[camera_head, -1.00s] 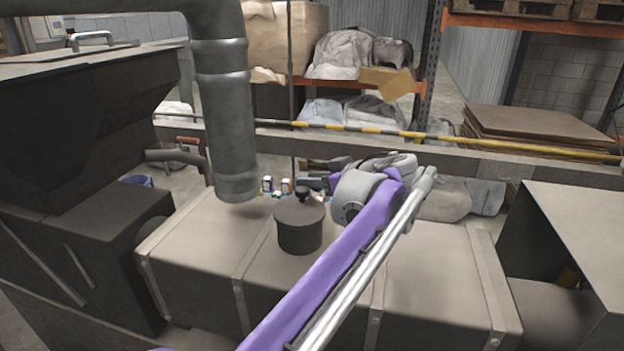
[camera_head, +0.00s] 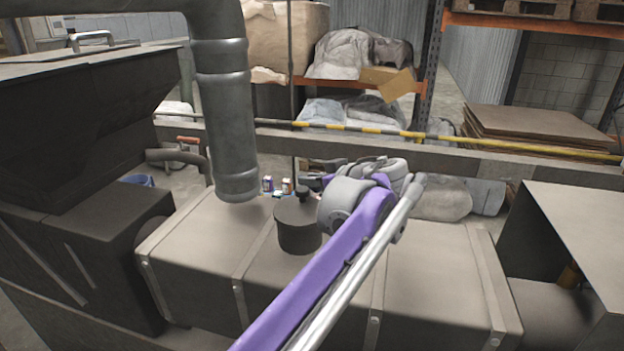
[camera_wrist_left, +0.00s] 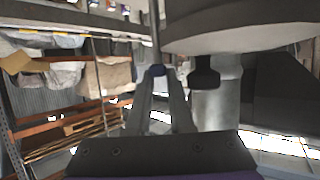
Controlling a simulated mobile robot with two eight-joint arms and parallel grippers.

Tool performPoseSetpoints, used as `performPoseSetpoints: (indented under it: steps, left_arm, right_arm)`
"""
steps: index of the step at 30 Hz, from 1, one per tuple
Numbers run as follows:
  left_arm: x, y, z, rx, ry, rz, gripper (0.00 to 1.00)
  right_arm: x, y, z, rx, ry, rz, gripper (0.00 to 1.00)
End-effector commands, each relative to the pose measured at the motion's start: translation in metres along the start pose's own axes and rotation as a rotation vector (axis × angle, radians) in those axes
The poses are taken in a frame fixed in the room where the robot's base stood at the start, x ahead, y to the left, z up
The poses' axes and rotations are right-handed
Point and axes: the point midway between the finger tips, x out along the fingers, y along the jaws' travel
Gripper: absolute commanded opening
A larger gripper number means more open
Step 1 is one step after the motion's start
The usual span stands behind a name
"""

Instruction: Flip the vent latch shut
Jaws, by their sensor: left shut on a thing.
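A dark round canister (camera_head: 298,232) with a flat lid and a black knob (camera_head: 303,192) stands on the long beige box. My left arm's wrist hides what lies just behind and to its right. My left gripper (camera_head: 312,183) is mostly hidden behind that wrist, close to the knob. In the left wrist view my left gripper (camera_wrist_left: 157,78) is shut on a small dark blue piece (camera_wrist_left: 156,71) at the end of a thin rod (camera_wrist_left: 155,30). The canister (camera_wrist_left: 240,35) and knob (camera_wrist_left: 204,75) are close beside it, apart from the fingers. I cannot tell which part is the latch.
A thick grey pipe (camera_head: 226,130) hangs left of the canister. The beige box (camera_head: 440,275) is clear at its right. A beam with a yellow-black bar (camera_head: 375,130) runs behind. A dark hopper (camera_head: 90,120) stands left, and a grey housing (camera_head: 575,240) right.

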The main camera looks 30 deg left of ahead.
Motion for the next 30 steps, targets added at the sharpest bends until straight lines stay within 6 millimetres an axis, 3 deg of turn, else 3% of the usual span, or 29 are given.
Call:
performPoseSetpoints:
  steps: [1, 3, 17, 23, 30]
  left_arm:
    - [0.000, 0.000, 0.000, 0.000, 0.000, 0.000, 0.22]
    - [0.000, 0.000, 0.000, 0.000, 0.000, 0.000, 0.33]
    - [0.000, 0.001, 0.000, -0.005, 0.000, -0.011, 0.33]
    - [0.000, 0.004, 0.001, -0.049, 0.001, -0.115, 0.33]
    - [-0.051, 0.009, 0.000, -0.048, 0.000, -0.115, 0.33]
  right_arm:
    - [0.000, 0.000, 0.000, 0.000, 0.000, 0.000, 0.50]
    - [0.000, 0.000, 0.000, 0.000, 0.000, 0.000, 0.50]
    - [0.000, 0.000, 0.000, 0.000, 0.000, 0.000, 0.50]
    - [0.001, 0.000, 0.002, 0.000, -0.002, 0.000, 0.50]
    - [0.001, 0.000, 0.002, 0.000, -0.002, 0.000, 0.50]
